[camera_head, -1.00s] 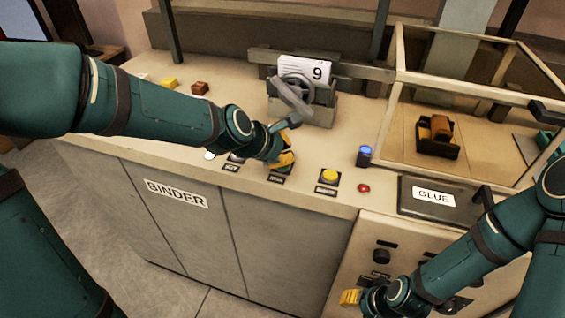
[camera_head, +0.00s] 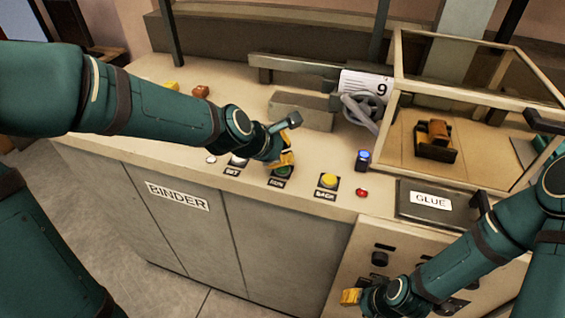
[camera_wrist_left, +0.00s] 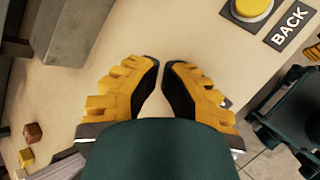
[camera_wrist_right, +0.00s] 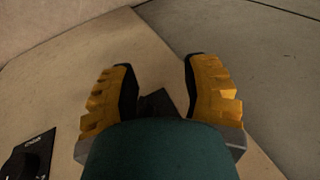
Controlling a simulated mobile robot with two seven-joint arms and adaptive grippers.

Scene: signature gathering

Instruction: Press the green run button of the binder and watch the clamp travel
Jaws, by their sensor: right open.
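My left gripper (camera_head: 287,158) is just above and behind the button; contact cannot be made out. In the left wrist view its fingertips (camera_wrist_left: 161,62) are drawn close together with a narrow gap and nothing between them. The clamp (camera_head: 362,108), a grey piece with a wheel and a white "9" plate (camera_head: 367,84), stands right of a grey block (camera_head: 302,110), by the glass case. My right gripper (camera_head: 357,298) is low at the front, open and empty in its wrist view (camera_wrist_right: 160,62).
A yellow back button (camera_head: 329,180) is right of the run button; it also shows in the left wrist view (camera_wrist_left: 251,8). Nearby are a blue-topped knob (camera_head: 363,158), a small red light (camera_head: 362,192) and the glue lid (camera_head: 432,201). Small blocks (camera_head: 200,91) lie behind my left arm.

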